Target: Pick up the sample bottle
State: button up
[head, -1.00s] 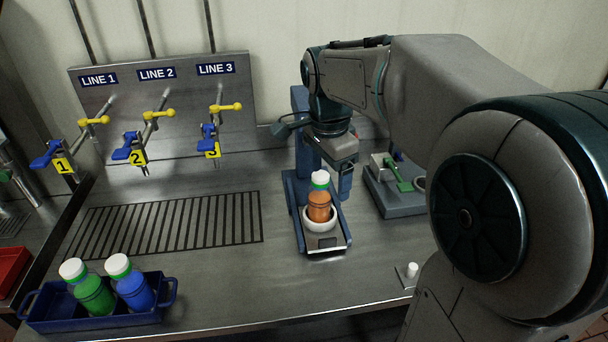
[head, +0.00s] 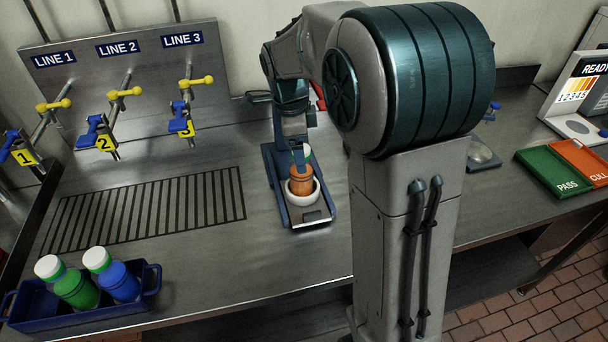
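An orange bottle (head: 301,183) with a white and green cap stands upright in a white ring-shaped holder (head: 303,200) on a blue stand (head: 273,180). My gripper (head: 300,157) is at the bottle's top, pointing down. A blue finger covers part of the cap, and the other finger is not clear. I cannot tell whether the fingers touch the bottle. A green bottle (head: 77,290) and a blue bottle (head: 121,282) with white caps lean in a blue caddy (head: 150,308) at the front left.
Yellow-handled valves (head: 125,93) with blue spouts stand at the back left, behind a drain grate (head: 150,210). Green PASS (head: 560,172) and orange CULL (head: 585,160) trays and a READY panel (head: 585,88) are at the right. Bench in front of the stand is clear.

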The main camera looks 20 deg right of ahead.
jog(key=shift+d+f+p, duration=0.15)
jog(key=shift+f+p, duration=0.15)
jog(key=shift+f, duration=1.1)
jog(key=shift+d+f+p, duration=0.1)
jog(key=shift+f+p, duration=0.15)
jog(key=shift+f, duration=1.1)
jog(key=shift+w, duration=0.1)
jog(key=c, duration=1.2)
